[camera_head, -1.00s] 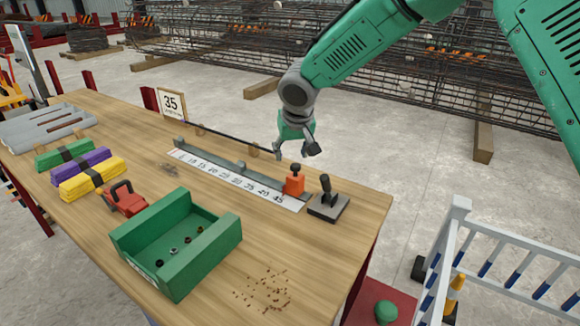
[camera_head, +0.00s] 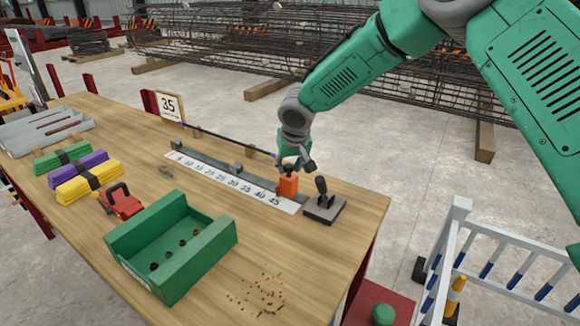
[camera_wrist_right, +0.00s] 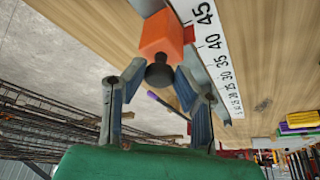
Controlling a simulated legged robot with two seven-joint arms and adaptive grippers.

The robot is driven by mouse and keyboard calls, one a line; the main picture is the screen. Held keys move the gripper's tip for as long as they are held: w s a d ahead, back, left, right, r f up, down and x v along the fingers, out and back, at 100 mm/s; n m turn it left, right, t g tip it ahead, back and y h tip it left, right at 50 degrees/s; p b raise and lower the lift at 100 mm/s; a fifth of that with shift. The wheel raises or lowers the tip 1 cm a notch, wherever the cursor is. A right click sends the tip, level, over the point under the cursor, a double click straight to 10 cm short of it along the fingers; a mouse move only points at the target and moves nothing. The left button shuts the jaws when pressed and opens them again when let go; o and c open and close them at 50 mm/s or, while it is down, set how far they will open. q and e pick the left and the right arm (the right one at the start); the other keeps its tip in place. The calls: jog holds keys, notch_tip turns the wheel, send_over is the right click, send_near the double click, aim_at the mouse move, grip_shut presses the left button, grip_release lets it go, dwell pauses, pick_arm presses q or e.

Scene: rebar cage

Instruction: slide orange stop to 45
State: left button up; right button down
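The orange stop (camera_head: 288,187) stands on the grey rail (camera_head: 236,170) behind the white number scale (camera_head: 225,181), near its high end. In the wrist view the orange stop (camera_wrist_right: 162,36) has a dark round knob (camera_wrist_right: 159,75), and a small red pointer (camera_wrist_right: 188,35) beside it sits close to the 40 mark. My right gripper (camera_head: 290,164) is just above the stop in the head view. In the wrist view its fingers (camera_wrist_right: 157,88) are apart, on either side of the knob, with a visible gap. My left gripper is not in view.
A black handle on a dark base (camera_head: 323,205) stands right of the scale's end. A green open box (camera_head: 175,250), a red tool (camera_head: 122,203) and wrapped bundles (camera_head: 85,180) are to the left. The front right tabletop holds brown crumbs (camera_head: 258,295).

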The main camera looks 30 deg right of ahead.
jog(key=shift+s+d, duration=0.2)
jog(key=shift+d, duration=0.25)
jog(key=shift+w+a+f, duration=0.15)
jog(key=shift+w+a, duration=0.15)
jog(key=shift+a, duration=0.1)
jog(key=c, duration=1.3)
grip_release()
jog(key=shift+d, duration=0.2)
jog(key=shift+w+d+f, duration=0.1)
jog(key=shift+d+f, duration=0.05)
jog(key=shift+d, duration=0.2)
jog(key=shift+a+r, duration=0.25)
jog(key=shift+a, duration=0.3)
jog(key=shift+a+r, duration=0.1)
jog(key=shift+r, duration=0.15)
jog(key=shift+v, duration=5.7)
jog(key=shift+f, duration=0.1)
